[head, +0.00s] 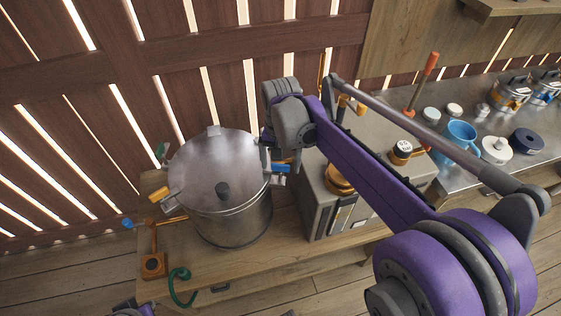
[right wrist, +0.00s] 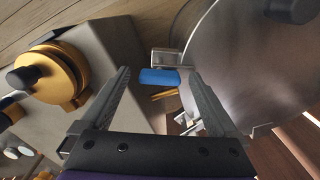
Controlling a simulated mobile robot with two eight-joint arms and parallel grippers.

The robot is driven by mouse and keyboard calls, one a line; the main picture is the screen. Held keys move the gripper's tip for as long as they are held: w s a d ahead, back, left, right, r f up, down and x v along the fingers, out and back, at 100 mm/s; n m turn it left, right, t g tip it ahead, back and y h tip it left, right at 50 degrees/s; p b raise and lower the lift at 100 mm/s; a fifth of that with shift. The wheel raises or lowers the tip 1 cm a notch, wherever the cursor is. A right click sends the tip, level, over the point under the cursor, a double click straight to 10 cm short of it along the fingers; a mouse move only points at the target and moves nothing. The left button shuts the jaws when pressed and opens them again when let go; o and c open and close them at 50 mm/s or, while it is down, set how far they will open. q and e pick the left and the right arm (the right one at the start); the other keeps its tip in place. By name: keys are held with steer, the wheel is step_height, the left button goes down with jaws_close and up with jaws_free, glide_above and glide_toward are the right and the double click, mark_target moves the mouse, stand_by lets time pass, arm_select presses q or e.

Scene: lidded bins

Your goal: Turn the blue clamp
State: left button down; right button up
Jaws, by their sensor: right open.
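The blue clamp (head: 282,169) sits at the right side of the rim of a large lidded metal pot (head: 225,215). In the right wrist view the blue clamp (right wrist: 160,77) is a short blue handle on a metal bracket beside the pot's lid (right wrist: 225,60). My right gripper (right wrist: 158,74) is open, its fingers on either side of the blue handle in that view. I cannot tell whether they touch it. In the head view my right arm hides much of the gripper (head: 280,160).
A grey box machine with a gold knob (right wrist: 58,72) stands close beside the pot. A yellow clamp (head: 159,193) and a green one (head: 161,150) are on the pot's left rim. An orange valve stand (head: 152,264) and green hose (head: 180,285) are at the bench's front left.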

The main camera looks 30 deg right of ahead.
mark_target(281, 165)
steer(key=shift+r, duration=0.1)
step_height(281, 165, up, 11)
steer(key=shift+p, duration=0.45)
steer(key=s+a+f+n+t+p, duration=0.1)
steer(key=s+a+f+n+t, duration=0.1)
steer(key=s+f, duration=0.4)
steer(key=s+a+f+n+t+p, duration=0.1)
steer(key=s+a+f+n+t, duration=0.2)
steer(key=s+f, duration=0.4)
steer(key=s+a+n, duration=0.1)
steer(key=s+n, duration=0.1)
steer(key=shift+s+a+f+n, duration=0.2)
steer(key=shift+a+n, duration=0.1)
steer(key=shift+n, duration=0.1)
